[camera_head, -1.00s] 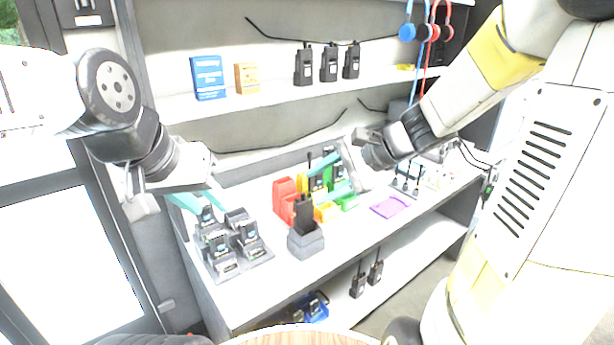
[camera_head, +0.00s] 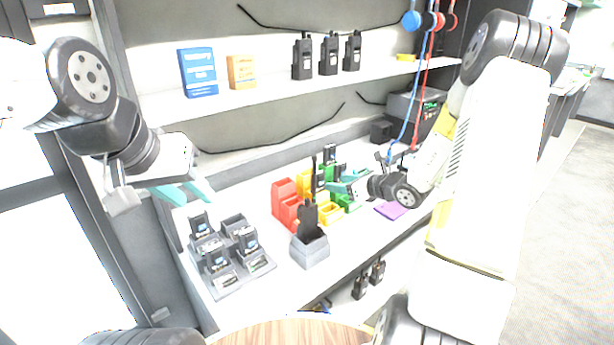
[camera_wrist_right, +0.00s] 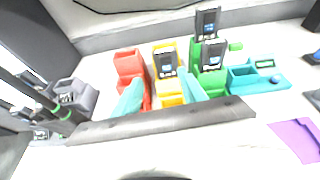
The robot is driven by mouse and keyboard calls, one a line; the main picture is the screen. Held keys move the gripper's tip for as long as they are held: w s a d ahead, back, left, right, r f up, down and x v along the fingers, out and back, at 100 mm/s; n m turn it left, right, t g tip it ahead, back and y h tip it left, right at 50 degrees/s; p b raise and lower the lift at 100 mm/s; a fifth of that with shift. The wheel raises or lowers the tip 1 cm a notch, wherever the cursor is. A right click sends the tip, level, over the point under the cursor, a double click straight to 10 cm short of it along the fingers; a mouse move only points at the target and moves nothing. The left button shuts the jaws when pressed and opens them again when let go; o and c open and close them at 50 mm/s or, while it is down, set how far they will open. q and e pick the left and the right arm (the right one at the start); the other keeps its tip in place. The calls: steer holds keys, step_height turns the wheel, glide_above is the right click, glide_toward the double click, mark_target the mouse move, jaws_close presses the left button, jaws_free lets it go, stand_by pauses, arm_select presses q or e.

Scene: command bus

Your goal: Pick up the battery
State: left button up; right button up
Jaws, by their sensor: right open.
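Dark batteries with small screens stand in coloured bins. In the right wrist view one battery (camera_wrist_right: 166,62) is in the yellow bin (camera_wrist_right: 168,88), one (camera_wrist_right: 212,56) is in the green bin (camera_wrist_right: 236,46), and another (camera_wrist_right: 207,20) is behind. My right gripper (camera_wrist_right: 160,92) is open and empty, its teal fingers apart over the red and yellow bins. In the head view it (camera_head: 345,187) is partly hidden by its own wrist. More batteries (camera_head: 247,240) stand in the grey charger tray (camera_head: 240,280). My left gripper (camera_head: 187,191) is open and empty above that tray's back.
A radio (camera_head: 307,217) stands in a grey holder (camera_head: 310,250). The red bin (camera_head: 284,205) is beside the yellow one. A purple pad (camera_head: 391,210) lies to the right. The shelf above holds radios (camera_head: 329,56) and a blue box (camera_head: 197,72).

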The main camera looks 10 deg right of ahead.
mark_target(322, 183)
steer(key=shift+m, duration=0.3)
steer(key=x, duration=0.5)
steer(key=d+f+x, duration=0.1)
steer(key=x, duration=0.2)
steer(key=shift+w+f, duration=0.15)
steer(key=shift+w, duration=0.2)
steer(key=c, duration=1.1)
steer(key=shift+o, duration=0.2)
step_height(322, 183, up, 10)
